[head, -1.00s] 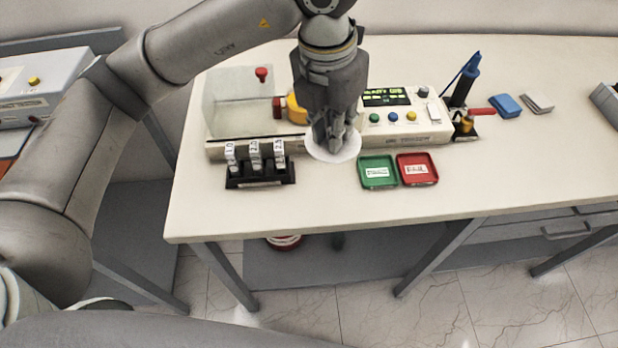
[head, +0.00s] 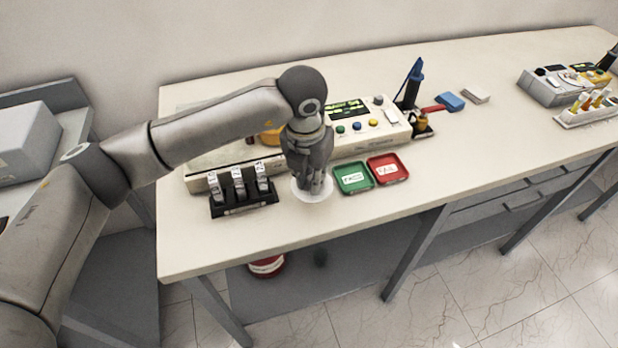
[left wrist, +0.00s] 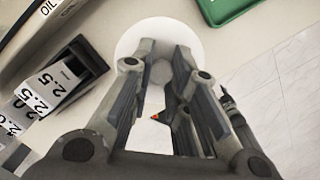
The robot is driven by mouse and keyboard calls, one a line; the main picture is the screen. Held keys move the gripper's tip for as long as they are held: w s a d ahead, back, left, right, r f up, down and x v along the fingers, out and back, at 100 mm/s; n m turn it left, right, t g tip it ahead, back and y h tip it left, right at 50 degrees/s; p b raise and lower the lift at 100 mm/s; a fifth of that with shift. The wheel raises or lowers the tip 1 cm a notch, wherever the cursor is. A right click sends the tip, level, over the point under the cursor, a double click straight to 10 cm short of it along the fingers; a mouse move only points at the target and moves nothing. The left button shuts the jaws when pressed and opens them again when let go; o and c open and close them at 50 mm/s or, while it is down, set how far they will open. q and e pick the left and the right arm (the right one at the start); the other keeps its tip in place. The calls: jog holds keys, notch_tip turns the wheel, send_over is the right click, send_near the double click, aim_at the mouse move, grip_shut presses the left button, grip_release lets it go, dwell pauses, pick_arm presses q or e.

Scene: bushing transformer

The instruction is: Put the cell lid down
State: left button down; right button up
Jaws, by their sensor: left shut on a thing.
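The cell lid is a white round disc (head: 312,193) low over or on the front part of the table, between the black rack and the green tray; whether it touches the table I cannot tell. My left gripper (head: 313,183) points down and is shut on the lid's middle, hiding part of it. In the left wrist view the lid (left wrist: 190,35) lies beyond the fingers (left wrist: 162,75), which close around a small central knob. My right gripper is not in view.
The tester (head: 372,130) stands behind. The table (head: 230,245) in front is bare.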

pick_arm(q)
jog(key=shift+w+f, duration=0.5)
jog(key=shift+f, duration=0.15)
jog(key=f+p, duration=0.1)
jog(key=f, duration=0.1)
jog(key=f+p, duration=0.1)
jog(key=shift+w+a+f, duration=0.2)
jog(key=shift+w+f, duration=0.15)
jog(key=shift+w, duration=0.05)
jog(key=shift+f, duration=0.4)
jog(key=c, duration=1.4)
grip_release()
jog(key=shift+r, duration=0.1)
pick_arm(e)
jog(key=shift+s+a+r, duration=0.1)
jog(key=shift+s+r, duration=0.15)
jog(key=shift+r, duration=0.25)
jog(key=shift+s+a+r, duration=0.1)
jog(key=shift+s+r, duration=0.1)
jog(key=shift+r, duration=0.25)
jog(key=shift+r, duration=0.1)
